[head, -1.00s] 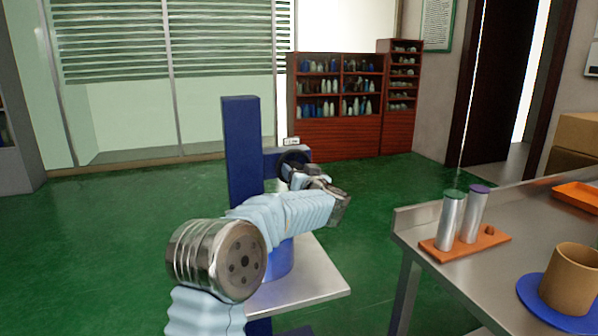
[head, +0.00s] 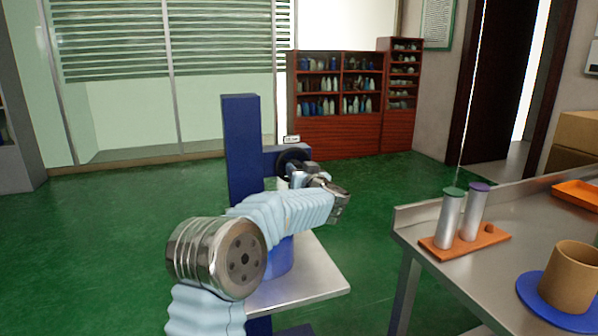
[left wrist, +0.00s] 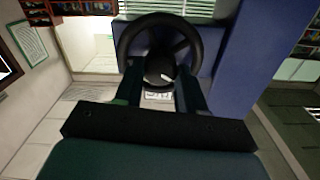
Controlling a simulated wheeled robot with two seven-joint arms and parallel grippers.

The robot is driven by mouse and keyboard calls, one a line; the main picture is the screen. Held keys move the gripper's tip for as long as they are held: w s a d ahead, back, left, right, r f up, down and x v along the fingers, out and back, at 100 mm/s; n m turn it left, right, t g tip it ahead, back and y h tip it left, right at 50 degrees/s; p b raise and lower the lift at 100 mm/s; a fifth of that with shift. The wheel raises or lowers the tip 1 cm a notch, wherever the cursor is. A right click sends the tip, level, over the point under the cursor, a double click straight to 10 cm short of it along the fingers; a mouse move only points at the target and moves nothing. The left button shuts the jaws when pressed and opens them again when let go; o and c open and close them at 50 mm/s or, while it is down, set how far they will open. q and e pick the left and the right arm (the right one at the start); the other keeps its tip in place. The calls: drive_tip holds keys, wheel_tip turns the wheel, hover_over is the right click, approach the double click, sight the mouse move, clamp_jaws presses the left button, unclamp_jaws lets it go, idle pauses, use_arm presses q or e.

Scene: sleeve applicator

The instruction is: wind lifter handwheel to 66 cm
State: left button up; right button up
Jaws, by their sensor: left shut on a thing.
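The lifter is a blue upright post (head: 241,150) with a side block that carries a black handwheel (head: 291,157). A small white readout (head: 291,139) sits above the wheel; its figures are too small to read. My left gripper reaches the wheel from the front right, and its fingertips are hidden in the head view. In the left wrist view, the two fingers of my left gripper (left wrist: 161,82) reach to the hub side of the handwheel (left wrist: 183,24) and are shut on it. The readout (left wrist: 158,96) shows below the wheel there. My right gripper is not in view.
The lifter's pale platform (head: 315,285) bears a blue rounded object (head: 280,262), partly behind my arm. A steel table (head: 520,225) at right holds an orange rack (head: 475,243) with two capped tubes, and a brown cup (head: 570,280) on a blue disc. Green floor lies open at left.

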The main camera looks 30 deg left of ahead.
use_arm(q)
drive_tip(key=m+b, duration=0.5)
drive_tip(key=b, duration=0.2)
drive_tip(key=m+b, duration=0.6)
drive_tip(key=b, duration=0.1)
drive_tip(key=m+b, duration=0.6)
drive_tip(key=b, duration=0.1)
drive_tip(key=shift+w+d+f, duration=0.1)
drive_tip(key=shift+f, duration=0.15)
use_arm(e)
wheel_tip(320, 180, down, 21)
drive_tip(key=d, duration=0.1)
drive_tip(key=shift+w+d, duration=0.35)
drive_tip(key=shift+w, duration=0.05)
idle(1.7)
